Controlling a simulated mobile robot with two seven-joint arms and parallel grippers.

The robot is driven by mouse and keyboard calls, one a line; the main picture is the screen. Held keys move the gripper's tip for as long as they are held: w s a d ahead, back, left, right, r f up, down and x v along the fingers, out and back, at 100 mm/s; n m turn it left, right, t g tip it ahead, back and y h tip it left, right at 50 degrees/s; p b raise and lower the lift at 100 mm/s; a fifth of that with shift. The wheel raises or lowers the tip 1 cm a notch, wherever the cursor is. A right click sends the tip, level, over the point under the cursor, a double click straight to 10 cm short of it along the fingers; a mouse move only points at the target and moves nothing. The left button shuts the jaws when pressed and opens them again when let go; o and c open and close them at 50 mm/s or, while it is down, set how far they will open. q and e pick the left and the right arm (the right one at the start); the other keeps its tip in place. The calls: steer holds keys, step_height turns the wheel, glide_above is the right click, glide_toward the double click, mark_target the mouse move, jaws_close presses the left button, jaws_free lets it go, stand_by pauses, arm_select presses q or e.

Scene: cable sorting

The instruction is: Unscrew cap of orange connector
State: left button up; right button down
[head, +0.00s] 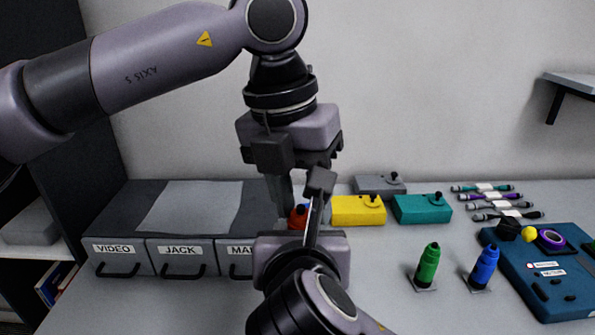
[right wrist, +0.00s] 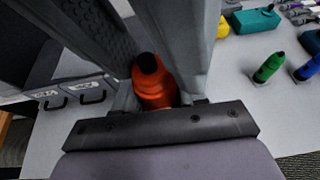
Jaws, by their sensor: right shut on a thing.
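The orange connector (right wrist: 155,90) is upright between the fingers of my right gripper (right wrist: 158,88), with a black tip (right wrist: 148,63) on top. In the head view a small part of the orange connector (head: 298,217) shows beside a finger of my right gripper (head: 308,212). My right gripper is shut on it. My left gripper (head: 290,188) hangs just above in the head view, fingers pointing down. Its fingertips overlap the right finger in the picture, so I cannot tell its opening or whether it touches the black tip.
Yellow (head: 358,211) and teal (head: 422,209) boxes stand behind to the right. Green (head: 428,266) and blue (head: 484,267) connectors stand on the table, near a blue panel (head: 545,290). Labelled drawers (head: 180,258) are at the left. Several cables (head: 497,206) lie at the back right.

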arm_select(q)
steer(key=shift+f, duration=0.15)
steer(key=c, duration=0.7)
steer(key=shift+s+d, duration=0.1)
jaws_close()
steer(key=n, duration=0.3)
steer(key=shift+s+d, duration=0.1)
steer(key=o, duration=0.8)
jaws_free()
steer(key=shift+o, duration=0.2)
